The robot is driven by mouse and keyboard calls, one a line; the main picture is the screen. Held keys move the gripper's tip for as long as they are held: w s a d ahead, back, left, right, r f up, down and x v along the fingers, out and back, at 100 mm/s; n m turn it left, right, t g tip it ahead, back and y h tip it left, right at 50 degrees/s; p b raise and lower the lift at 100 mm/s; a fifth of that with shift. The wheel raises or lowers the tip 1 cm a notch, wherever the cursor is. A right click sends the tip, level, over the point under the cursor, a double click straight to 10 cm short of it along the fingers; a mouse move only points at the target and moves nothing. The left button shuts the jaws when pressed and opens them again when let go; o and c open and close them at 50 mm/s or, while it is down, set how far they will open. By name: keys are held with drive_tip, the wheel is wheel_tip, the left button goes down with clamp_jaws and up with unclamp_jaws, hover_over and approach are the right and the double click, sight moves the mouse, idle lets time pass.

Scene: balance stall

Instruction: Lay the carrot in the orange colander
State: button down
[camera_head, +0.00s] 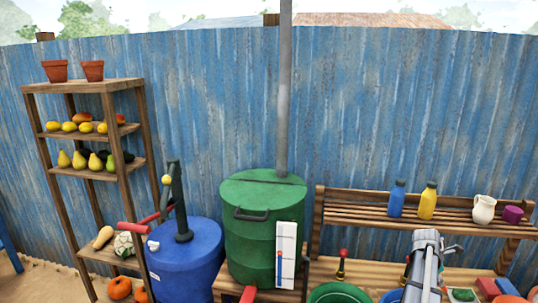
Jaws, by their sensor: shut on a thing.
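I cannot make out the carrot or the orange colander in the head view. A grey link of my arm stands at the lower right, and my gripper is not in view. The arm covers part of what lies behind it. A small orange patch shows at the bottom right corner, but it is too cut off to tell what it is.
A green tub (338,293) and a blue one (392,297) are cut off at the bottom edge. A slatted rack (350,220) holds a blue bottle (397,198), yellow bottle (428,201) and white jug (484,209). A green drum (258,225), blue barrel (187,265) and produce shelf (122,165) stand left.

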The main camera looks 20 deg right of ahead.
drive_tip(key=s+d+f+b, duration=0.1)
drive_tip(key=s+d, duration=0.8)
drive_tip(key=d, duration=0.5)
drive_tip(key=s+d+f+b, duration=0.1)
drive_tip(key=s+d, duration=0.9)
drive_tip(key=d, duration=0.4)
drive_tip(key=shift+s+f, duration=0.15)
drive_tip(key=shift+f+b, duration=0.2)
drive_tip(key=shift+b, duration=0.2)
wheel_tip(320, 180, down, 6)
drive_tip(key=b, duration=0.6)
drive_tip(key=shift+f, duration=0.25)
idle(1.0)
drive_tip(key=shift+f+b, duration=0.85)
drive_tip(key=shift+b, duration=0.25)
idle(1.4)
